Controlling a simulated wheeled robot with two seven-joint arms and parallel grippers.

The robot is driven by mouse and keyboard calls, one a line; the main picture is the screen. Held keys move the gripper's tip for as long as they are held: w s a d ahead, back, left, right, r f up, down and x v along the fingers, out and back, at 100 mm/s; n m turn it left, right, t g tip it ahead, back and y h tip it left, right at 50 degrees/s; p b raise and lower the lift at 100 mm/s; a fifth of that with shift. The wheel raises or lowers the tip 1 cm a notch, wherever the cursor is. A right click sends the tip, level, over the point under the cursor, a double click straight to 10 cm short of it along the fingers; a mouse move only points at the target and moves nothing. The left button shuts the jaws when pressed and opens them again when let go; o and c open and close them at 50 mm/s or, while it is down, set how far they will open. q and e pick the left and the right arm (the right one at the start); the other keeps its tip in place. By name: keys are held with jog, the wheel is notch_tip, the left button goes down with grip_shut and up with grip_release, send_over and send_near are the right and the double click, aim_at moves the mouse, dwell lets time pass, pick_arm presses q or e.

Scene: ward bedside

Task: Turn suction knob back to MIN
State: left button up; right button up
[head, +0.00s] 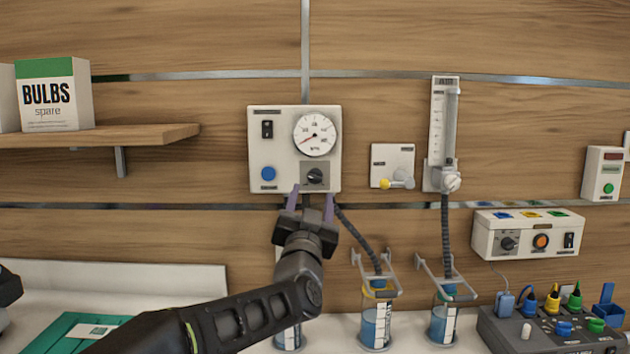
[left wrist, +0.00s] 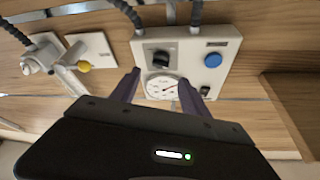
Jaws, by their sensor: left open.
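The suction panel (head: 257,151) is a pale box on the wall. Its black knob (head: 315,176) sits on a grey plate at lower right, under a round white gauge (head: 315,134). A reddish needle appears to point lower left; the knob's marks are too small to read. My left gripper (head: 311,198) is open, its two purple fingers pointing up just below the knob. In the left wrist view the panel (left wrist: 190,44) appears upside down, with the knob (left wrist: 160,58) roughly between the open fingers (left wrist: 159,76). Contact is not clear.
The panel also has a blue button (head: 268,173) and a black switch (head: 267,129). A dark hose (head: 359,239) runs from its underside to a jar (head: 375,326). A yellow-knobbed outlet (head: 392,166) and a flowmeter (head: 437,135) are to the right. A wooden shelf (head: 150,135) juts out left.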

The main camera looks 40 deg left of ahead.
aim_at(316, 178)
pick_arm(q)
jog(key=p+x, duration=0.1)
jog(key=x, duration=0.6)
jog(key=shift+p, duration=0.3)
jog(key=shift+c, duration=0.2)
grip_shut()
